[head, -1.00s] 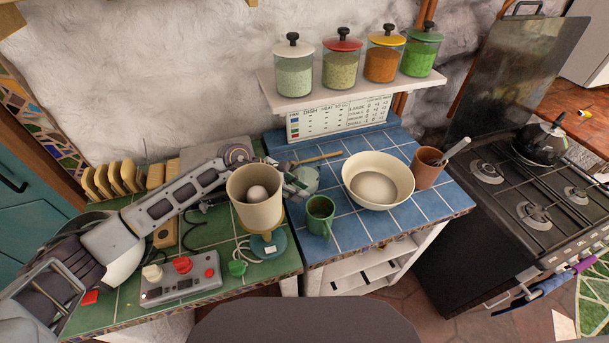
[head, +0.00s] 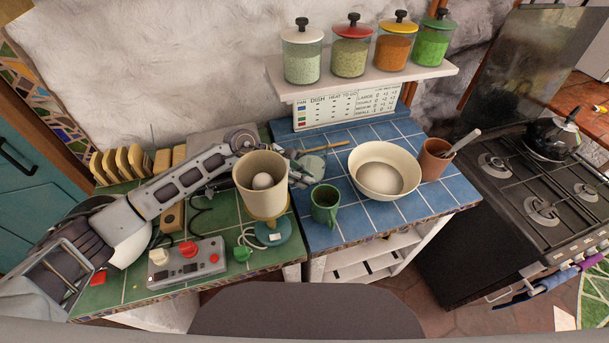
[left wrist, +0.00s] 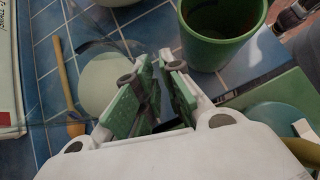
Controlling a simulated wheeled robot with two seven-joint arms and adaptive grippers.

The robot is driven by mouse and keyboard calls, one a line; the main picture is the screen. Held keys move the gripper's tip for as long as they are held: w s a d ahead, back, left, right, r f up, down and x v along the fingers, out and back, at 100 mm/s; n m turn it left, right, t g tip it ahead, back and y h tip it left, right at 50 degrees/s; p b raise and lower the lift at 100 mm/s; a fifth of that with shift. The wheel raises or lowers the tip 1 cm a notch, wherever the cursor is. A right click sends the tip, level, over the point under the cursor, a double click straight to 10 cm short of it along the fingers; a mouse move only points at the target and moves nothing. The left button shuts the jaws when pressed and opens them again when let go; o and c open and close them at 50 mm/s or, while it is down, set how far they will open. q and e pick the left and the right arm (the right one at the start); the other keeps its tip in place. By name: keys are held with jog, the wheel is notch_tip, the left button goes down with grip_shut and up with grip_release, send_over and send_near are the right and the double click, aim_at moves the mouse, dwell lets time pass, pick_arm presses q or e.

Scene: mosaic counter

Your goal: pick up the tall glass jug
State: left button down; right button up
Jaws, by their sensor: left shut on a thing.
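The tall glass jug (head: 311,166) is clear and hard to make out on the blue tiles, behind the green mug (head: 325,206). In the left wrist view the jug (left wrist: 104,82) shows as a faint clear outline around a pale round bottom, just left of my fingers. My left gripper (head: 299,172) is at the jug's near left side and is shut on it. In the left wrist view the gripper (left wrist: 156,92) has its green-padded fingers close together, with a dark gap. The part held is hard to see. My right gripper is not in view.
A beige container (head: 259,190) with a white egg-like thing hides part of my left wrist. A cream bowl (head: 384,171) and terracotta pot (head: 434,159) stand to the right. A wooden spoon (head: 326,146) lies behind. A shelf (head: 365,82) with jars hangs above.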

pick_arm(q)
notch_tip(320, 180, up, 10)
jog(key=b, duration=0.2)
dwell(0.4)
jog(key=c, duration=2.1)
grip_release()
grip_shut()
jog(key=shift+d, duration=0.1)
